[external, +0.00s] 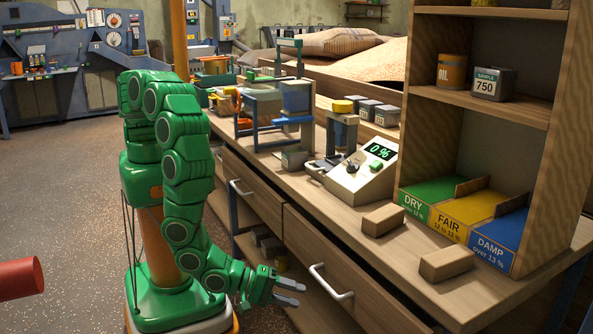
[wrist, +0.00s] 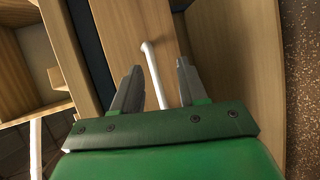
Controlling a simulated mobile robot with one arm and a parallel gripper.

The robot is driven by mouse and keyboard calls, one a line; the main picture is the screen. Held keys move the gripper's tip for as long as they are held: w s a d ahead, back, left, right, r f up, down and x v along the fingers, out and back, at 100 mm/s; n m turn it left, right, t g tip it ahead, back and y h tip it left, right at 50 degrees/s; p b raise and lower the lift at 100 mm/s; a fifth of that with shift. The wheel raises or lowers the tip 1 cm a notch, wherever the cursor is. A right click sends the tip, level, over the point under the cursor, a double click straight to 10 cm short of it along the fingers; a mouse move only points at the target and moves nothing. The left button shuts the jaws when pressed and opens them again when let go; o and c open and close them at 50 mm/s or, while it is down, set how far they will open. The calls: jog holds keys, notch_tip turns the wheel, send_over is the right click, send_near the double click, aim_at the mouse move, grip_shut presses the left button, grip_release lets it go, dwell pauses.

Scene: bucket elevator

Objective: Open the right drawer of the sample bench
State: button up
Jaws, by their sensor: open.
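The sample bench (external: 290,185) has a wooden right drawer (external: 345,265) under its top, and the drawer looks shut. Its white bar handle (external: 332,283) stands out from the front. My gripper (external: 300,294) is open and empty, just left of this handle in the external view. In the wrist view the white handle (wrist: 153,70) shows between the two grey fingers of my gripper (wrist: 158,66), running away from the palm. I cannot tell whether the fingers touch it. The handle's near end is hidden behind the gripper body.
The left drawer's handle (external: 241,188) sticks out farther back along the bench. A moisture meter (external: 362,178), two wooden blocks (external: 383,220) and a shelf unit (external: 480,110) stand on top. A red cylinder (external: 20,279) juts in at lower left. Open floor (external: 60,200) lies left of me.

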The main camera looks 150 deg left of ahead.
aim_at(322, 284)
jog(key=shift+s+a+f+n+g+y, duration=0.15)
jog(key=shift+a+f+y, duration=0.25)
jog(key=shift+a, duration=1.45)
jog(key=shift+s+a+f+n+g+y, duration=0.1)
jog(key=shift+s+a+f+n+y, duration=0.2)
jog(key=shift+a, duration=1.6)
jog(key=shift+s+a+f+n+g+y, duration=0.15)
jog(key=shift+a+f+y, duration=0.3)
jog(key=shift+a, duration=1.4)
jog(key=shift+r, duration=0.1)
grip_shut()
